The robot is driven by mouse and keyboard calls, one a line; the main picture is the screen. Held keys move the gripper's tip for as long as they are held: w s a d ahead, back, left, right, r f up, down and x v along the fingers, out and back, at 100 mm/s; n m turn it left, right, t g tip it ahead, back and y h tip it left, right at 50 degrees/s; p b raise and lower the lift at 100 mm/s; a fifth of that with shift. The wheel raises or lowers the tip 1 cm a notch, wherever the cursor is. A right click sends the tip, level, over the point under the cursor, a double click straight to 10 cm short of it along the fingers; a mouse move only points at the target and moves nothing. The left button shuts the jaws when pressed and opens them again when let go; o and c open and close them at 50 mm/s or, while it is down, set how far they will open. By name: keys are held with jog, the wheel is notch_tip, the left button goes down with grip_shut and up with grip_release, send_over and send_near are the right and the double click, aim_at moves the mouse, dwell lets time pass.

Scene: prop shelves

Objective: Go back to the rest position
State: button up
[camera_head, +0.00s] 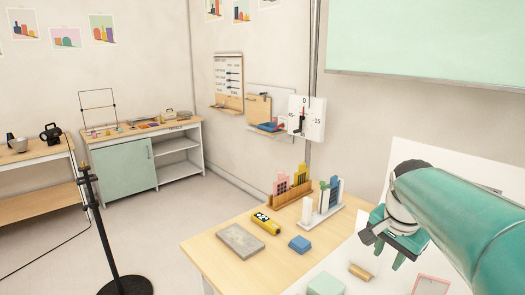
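My gripper (384,249) is at the right, at the end of my teal arm, which comes in from the right edge. It is above the wooden table (205,257) and its white sheet. A dark finger part and a teal part show, but the gap between the fingertips is unclear. I see nothing held in it. A small tan cylinder (360,272) lies below it, apart from it.
On the table are a grey slab (240,241), a yellow device (266,223), a blue block (300,244), a pale green block (325,285) and two racks with upright pieces (292,189) (322,211). A black stand (104,240) rises at the left. Open floor lies behind.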

jog(key=s+a+f+n+t, duration=0.1)
jog(key=s+a+f+n, duration=0.1)
jog(key=s+a+n, duration=0.3)
jog(key=s+a+f+n+t+y, duration=0.1)
jog(key=s+a+f+n, duration=0.1)
jog(key=s+a+n, duration=0.4)
jog(key=shift+s+a+t, duration=0.35)
jog(key=shift+s+t, duration=0.05)
jog(key=shift+s, duration=2.1)
jog(key=shift+s, duration=0.1)
